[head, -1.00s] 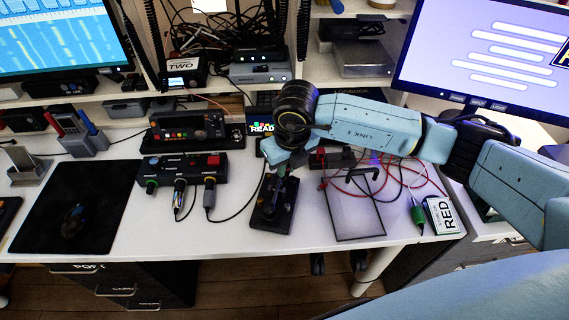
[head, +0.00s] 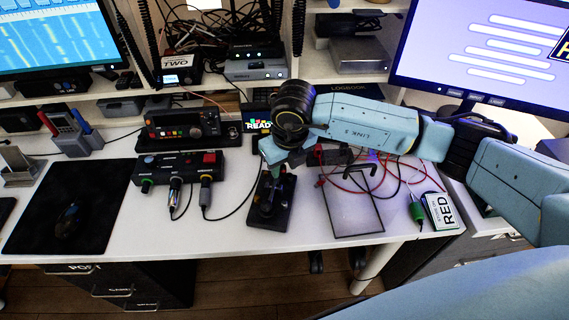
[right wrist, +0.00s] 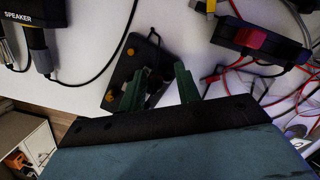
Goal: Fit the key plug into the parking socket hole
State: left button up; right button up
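My right gripper (right wrist: 160,88) is open, its two green fingers spread above a black base (right wrist: 118,72) with orange knobs. In the head view this base (head: 268,218) stands near the table's front edge, below my right gripper (head: 272,168). The far finger overlaps the base; I cannot tell whether it touches. I cannot tell which plug is the key plug, nor make out the parking hole.
A black box with a red switch (right wrist: 250,38) and red wires lie right of the gripper. A black mat (head: 60,215) lies left.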

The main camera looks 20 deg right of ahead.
jog(key=shift+s+a+f, duration=0.15)
jog(key=shift+a, duration=0.15)
notch_tip(320, 180, up, 14)
jog(key=s+p, duration=0.2)
jog(key=shift+d+f, duration=0.25)
jog(key=shift+d, duration=0.05)
dwell(0.3)
